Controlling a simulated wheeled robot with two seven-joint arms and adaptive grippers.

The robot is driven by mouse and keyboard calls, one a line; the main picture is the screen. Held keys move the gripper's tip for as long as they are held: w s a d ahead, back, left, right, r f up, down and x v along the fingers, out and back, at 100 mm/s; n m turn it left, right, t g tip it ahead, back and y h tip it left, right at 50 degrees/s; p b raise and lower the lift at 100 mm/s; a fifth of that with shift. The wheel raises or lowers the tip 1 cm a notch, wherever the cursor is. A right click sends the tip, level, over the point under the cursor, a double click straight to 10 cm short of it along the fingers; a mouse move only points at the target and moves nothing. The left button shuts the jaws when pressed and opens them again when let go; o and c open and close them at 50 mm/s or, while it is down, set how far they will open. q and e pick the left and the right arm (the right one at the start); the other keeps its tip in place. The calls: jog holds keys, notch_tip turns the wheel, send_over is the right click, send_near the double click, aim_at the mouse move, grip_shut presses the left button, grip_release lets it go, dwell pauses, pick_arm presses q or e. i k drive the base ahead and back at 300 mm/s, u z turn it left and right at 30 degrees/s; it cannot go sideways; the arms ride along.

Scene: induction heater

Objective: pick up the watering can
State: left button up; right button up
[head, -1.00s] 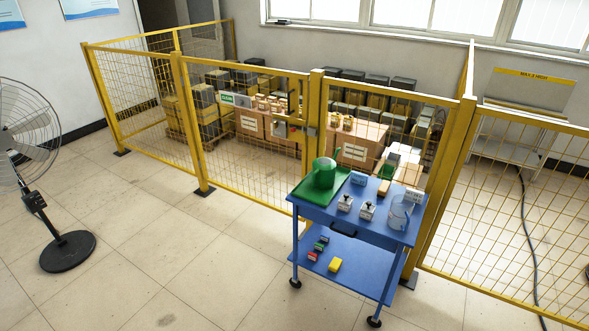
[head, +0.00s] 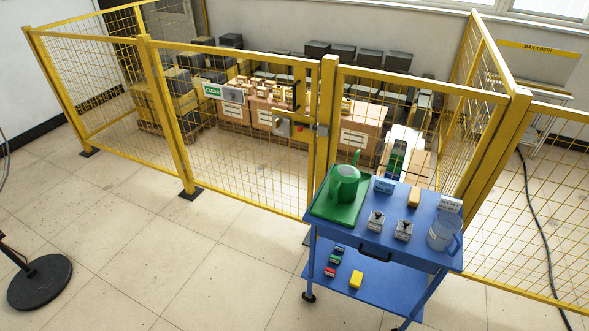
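The green watering can (head: 344,184) stands upright on a green tray (head: 323,207) at the left end of the blue cart's top (head: 375,238). Its thin spout points up and to the right. Neither of my grippers is in the head view, and nothing is touching the can.
Small coloured blocks (head: 356,280) lie on the lower shelf. A yellow mesh fence (head: 240,150) stands behind the cart.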

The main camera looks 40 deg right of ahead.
aim_at(345, 179)
jog(key=u, duration=0.05)
jog(key=i, duration=1.3)
jog(key=z, duration=0.9)
jog(key=i, duration=0.8)
jog(key=z, duration=0.9)
